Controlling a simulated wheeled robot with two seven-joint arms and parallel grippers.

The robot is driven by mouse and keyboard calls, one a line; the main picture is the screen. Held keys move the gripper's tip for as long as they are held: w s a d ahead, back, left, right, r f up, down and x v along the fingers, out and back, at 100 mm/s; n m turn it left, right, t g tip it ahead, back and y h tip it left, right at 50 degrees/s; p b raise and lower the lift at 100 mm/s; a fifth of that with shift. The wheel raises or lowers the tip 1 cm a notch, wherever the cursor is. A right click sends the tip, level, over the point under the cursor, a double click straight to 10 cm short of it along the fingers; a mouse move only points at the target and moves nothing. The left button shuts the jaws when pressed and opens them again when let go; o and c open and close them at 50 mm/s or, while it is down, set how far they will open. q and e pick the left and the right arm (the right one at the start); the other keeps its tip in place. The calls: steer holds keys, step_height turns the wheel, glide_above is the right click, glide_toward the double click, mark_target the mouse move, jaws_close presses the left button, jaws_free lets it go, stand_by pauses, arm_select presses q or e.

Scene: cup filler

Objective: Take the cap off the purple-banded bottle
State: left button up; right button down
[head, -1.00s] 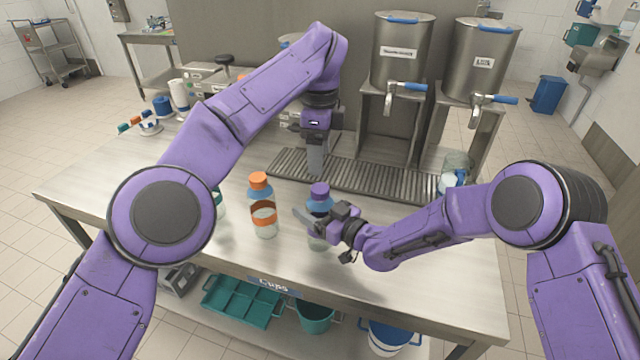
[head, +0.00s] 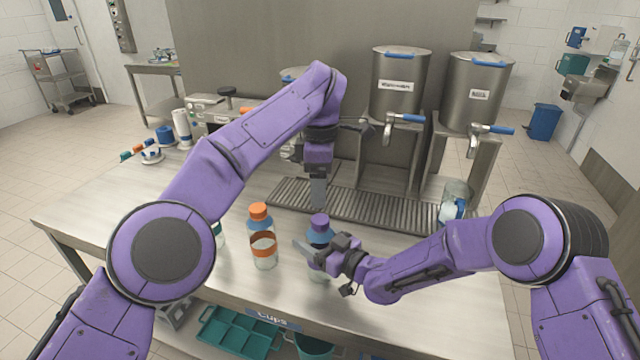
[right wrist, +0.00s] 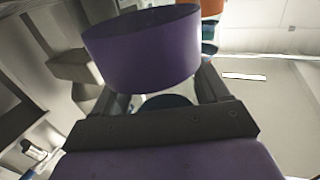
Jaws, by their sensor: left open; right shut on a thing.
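The bottle with the purple cap (head: 319,221) and blue shoulder (head: 319,237) stands near the front of the table, its cap on. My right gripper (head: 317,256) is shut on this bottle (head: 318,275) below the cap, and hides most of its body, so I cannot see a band. In the right wrist view the purple cap (right wrist: 143,48) is large and close, beyond the gripper fingers. My left gripper (head: 318,200) is open and points down just above or behind the cap. It appears apart from the cap; the depth gap is hard to tell.
An orange-capped bottle (head: 262,238) stands just left of the held bottle. A teal-banded bottle (head: 217,232) is partly behind my left arm. A glass container (head: 455,203) stands at right.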

mark_target(320, 219)
arm_select(q)
steer(key=shift+m, duration=1.2)
steer(key=shift+f, duration=0.25)
step_height(320, 219, down, 8)
steer(key=shift+r, duration=0.25)
steer(key=c, duration=1.1)
